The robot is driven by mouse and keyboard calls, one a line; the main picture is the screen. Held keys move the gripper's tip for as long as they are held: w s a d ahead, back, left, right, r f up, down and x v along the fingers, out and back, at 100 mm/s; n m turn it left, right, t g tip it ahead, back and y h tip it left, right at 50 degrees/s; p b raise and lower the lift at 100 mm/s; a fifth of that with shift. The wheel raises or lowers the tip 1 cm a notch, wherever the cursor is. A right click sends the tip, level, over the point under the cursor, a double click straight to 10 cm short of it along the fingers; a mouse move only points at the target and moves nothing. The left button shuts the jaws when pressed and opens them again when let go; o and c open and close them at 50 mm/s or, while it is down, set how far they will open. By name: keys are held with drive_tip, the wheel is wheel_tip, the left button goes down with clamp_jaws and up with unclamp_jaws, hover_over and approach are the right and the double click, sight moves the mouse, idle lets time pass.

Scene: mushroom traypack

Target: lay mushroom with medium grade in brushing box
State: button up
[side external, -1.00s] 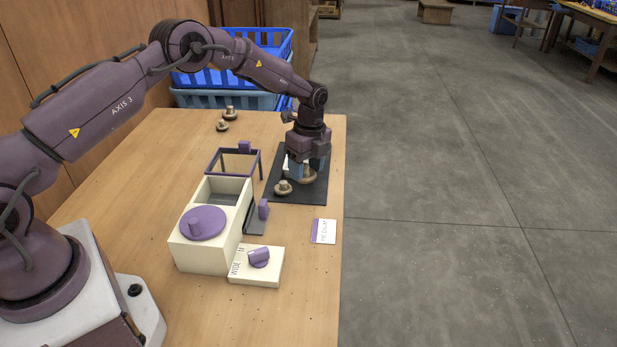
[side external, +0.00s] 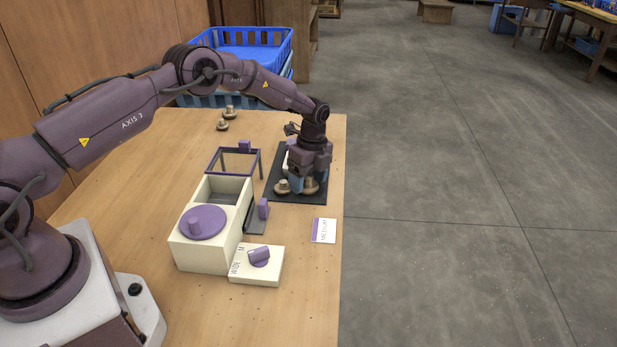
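Several brown mushrooms are in view. A small mushroom (side external: 283,187) sits on the black mat (side external: 312,198). Another mushroom (side external: 310,187) shows just to its right, under my gripper (side external: 308,182). My gripper points down over the mat with its blue-grey fingers low beside this mushroom; whether they press on it is unclear. Two more mushrooms, one (side external: 222,125) in front of the other (side external: 230,111), stand on the table at the back. The cream box (side external: 186,253) has an open compartment and a round purple knobbed disc (side external: 203,222) on top. A card (side external: 324,230) reads MEDIUM.
A purple open frame (side external: 233,151) stands behind the cream box. A dark plate with a purple block (side external: 263,208) is at its right. A cream dial unit (side external: 256,266) sits in front. Blue crates (side external: 262,38) stand beyond the table. The table's left side is clear.

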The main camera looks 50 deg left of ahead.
sight(313, 182)
drive_tip(key=shift+w, duration=0.15)
wheel_tip(313, 182, up, 13)
drive_tip(key=w, duration=0.1)
idle(0.3)
